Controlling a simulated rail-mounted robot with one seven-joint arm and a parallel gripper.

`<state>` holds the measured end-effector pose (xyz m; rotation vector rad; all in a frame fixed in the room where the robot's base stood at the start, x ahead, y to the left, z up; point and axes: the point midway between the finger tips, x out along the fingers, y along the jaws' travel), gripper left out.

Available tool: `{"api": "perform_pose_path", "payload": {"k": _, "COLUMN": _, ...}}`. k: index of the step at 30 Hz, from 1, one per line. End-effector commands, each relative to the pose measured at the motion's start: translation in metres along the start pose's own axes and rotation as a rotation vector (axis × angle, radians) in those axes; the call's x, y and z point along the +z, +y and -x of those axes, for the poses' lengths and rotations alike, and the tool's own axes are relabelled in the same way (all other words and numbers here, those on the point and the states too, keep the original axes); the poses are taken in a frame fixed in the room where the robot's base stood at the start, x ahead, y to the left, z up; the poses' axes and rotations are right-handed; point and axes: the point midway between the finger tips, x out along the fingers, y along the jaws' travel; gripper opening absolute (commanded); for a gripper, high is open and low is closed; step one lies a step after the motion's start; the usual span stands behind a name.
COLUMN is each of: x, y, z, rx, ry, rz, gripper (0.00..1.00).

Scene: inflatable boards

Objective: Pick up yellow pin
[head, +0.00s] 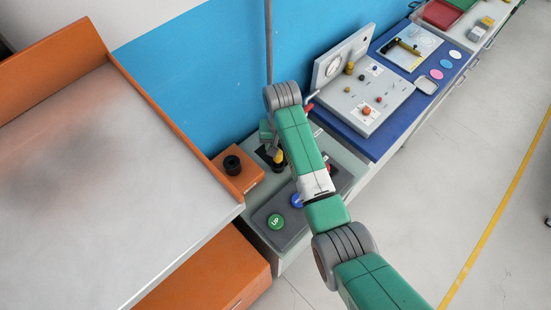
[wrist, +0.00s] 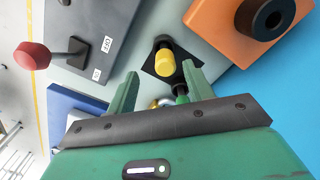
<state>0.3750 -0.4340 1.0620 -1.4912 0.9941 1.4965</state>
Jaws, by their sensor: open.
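The yellow pin (wrist: 165,64) shows in the wrist view, ahead of my gripper and roughly between its fingers, over a black diamond-shaped patch. In the head view the yellow pin (head: 279,156) shows just beside my arm's end. My gripper (wrist: 157,85) has its two green fingers spread apart, with nothing held between them. The fingertips are near the pin, but I cannot tell the exact gap. In the head view my arm hides most of the gripper.
An orange block with a black round socket (head: 232,165) stands left of the pin. A grey box with a green UP button (head: 276,222) and a red-knobbed lever (wrist: 33,56) is close by. A blue wall (head: 190,70) rises behind. A blue board with a grey panel (head: 365,95) lies to the right.

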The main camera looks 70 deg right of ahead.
Motion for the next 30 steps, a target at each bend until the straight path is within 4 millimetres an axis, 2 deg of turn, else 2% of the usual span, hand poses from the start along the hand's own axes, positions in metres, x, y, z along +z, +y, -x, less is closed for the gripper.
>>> {"api": "perform_pose_path", "payload": {"k": 3, "x": -0.001, "y": -0.001, "z": -0.005, "rx": 0.0, "ry": 0.001, "rz": 0.001, "gripper": 0.52}}
{"api": "perform_pose_path", "payload": {"k": 11, "x": -0.004, "y": -0.006, "z": -0.048, "rx": 0.001, "ry": 0.0, "rz": 0.001, "gripper": 0.52}}
{"api": "perform_pose_path", "payload": {"k": 19, "x": -0.005, "y": -0.006, "z": -0.052, "rx": -0.001, "ry": 0.003, "rz": 0.002, "gripper": 0.52}}
{"api": "perform_pose_path", "payload": {"k": 20, "x": -0.005, "y": -0.006, "z": -0.052, "rx": -0.001, "ry": 0.003, "rz": 0.002, "gripper": 0.48}}
{"api": "perform_pose_path", "payload": {"k": 27, "x": -0.005, "y": -0.006, "z": -0.052, "rx": 0.0, "ry": 0.003, "rz": 0.002, "gripper": 0.03}}
{"api": "perform_pose_path", "payload": {"k": 30, "x": -0.005, "y": -0.006, "z": -0.052, "rx": 0.0, "ry": 0.003, "rz": 0.002, "gripper": 0.03}}
